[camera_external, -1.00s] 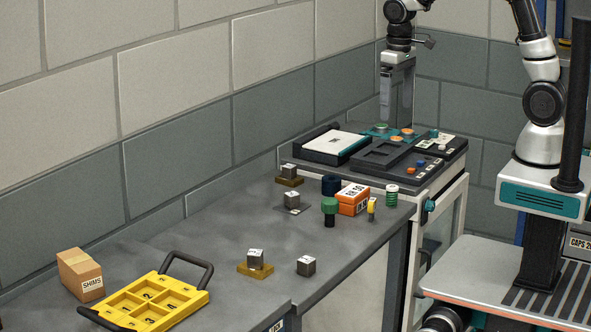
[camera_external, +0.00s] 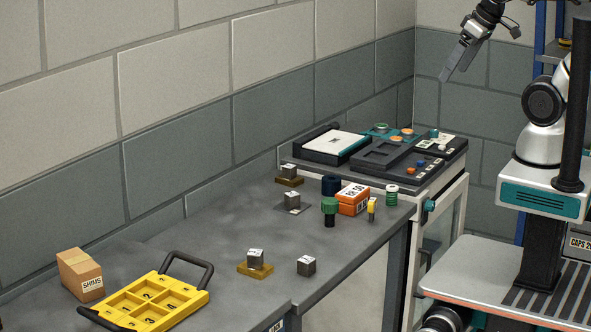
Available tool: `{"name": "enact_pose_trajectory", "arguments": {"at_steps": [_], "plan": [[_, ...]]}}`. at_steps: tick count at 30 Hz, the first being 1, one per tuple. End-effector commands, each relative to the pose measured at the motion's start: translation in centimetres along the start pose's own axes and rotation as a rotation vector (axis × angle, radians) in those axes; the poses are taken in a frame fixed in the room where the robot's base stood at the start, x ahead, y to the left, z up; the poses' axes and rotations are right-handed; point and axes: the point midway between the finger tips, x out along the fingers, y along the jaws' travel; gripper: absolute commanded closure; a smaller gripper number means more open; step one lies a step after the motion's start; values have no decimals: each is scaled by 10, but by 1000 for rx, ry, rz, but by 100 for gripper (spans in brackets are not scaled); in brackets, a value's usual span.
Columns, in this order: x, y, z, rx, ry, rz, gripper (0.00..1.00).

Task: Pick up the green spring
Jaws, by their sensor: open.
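A small green-and-white coiled piece (camera_external: 391,196), which looks like the green spring, stands upright near the right edge of the grey bench, beside the orange box. My gripper (camera_external: 444,77) is high above the bench's far right end, tilted with its fingers pointing down and left. It is open and empty, well apart from the coil. A green-topped knob (camera_external: 330,206) with a dark stem stands left of the orange box.
Several grey metal cubes stand on the bench (camera_external: 215,235). A yellow tray (camera_external: 117,303) and a shims box (camera_external: 79,273) lie front left.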

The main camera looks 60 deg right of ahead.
Motion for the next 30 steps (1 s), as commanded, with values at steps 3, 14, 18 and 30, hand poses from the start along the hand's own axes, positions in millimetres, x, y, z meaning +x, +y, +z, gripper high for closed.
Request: {"name": "enact_pose_trajectory", "arguments": {"at_steps": [3,14,18,30], "plan": [[0,0,0,0,0,0,0],[0,0,-1,0,0,-1,51],[0,0,-1,0,0,-1,51],[62,2,-29,-61,-158,28,51]]}}
